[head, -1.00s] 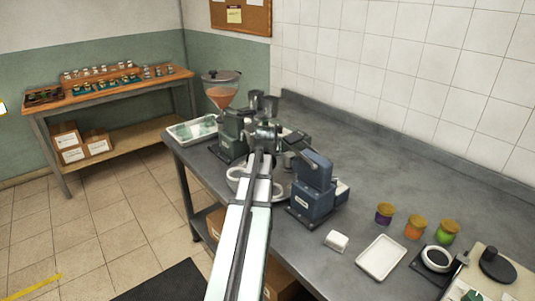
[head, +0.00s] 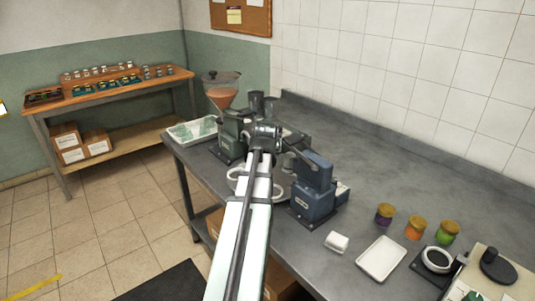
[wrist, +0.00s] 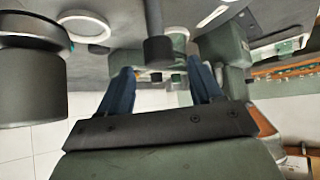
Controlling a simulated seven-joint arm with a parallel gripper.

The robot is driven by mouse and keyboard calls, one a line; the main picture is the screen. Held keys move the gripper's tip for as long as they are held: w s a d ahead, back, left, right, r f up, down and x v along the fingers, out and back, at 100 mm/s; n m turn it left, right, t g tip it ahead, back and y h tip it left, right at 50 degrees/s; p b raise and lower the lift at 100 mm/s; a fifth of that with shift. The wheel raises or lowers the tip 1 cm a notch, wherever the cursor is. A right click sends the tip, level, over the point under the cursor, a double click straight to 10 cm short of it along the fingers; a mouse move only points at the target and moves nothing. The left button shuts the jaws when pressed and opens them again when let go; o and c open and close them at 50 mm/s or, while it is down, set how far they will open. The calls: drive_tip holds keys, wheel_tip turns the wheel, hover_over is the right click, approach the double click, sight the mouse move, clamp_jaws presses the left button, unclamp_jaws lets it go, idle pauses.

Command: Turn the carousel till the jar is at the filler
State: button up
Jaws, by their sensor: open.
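The filler (head: 232,138) is a green machine under a clear hopper (head: 221,92) holding orange-brown contents, at the bench's far left end. The carousel (head: 237,184) is a pale round piece beside the filler, mostly hidden behind my arm; I cannot tell how it is turned. I cannot make out the jar on it. My gripper is over the carousel area; its fingers are hidden in the head view. In the wrist view, my gripper (wrist: 160,70) shows two blue fingers spread apart. A dark post (wrist: 157,48) shows beyond the gap; I cannot tell whether anything touches it.
A blue machine (head: 314,190) stands close right of my arm. A pale tray (head: 192,131) lies left of the filler. Several lidded jars (head: 414,229), a white tray (head: 381,258) and a scale-like black pad (head: 436,262) occupy the bench's right. The bench's back middle is clear.

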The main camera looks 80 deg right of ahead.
drive_tip(key=v, duration=0.9)
drive_tip(key=shift+a+r, duration=0.25)
drive_tip(key=shift+c, duration=0.2)
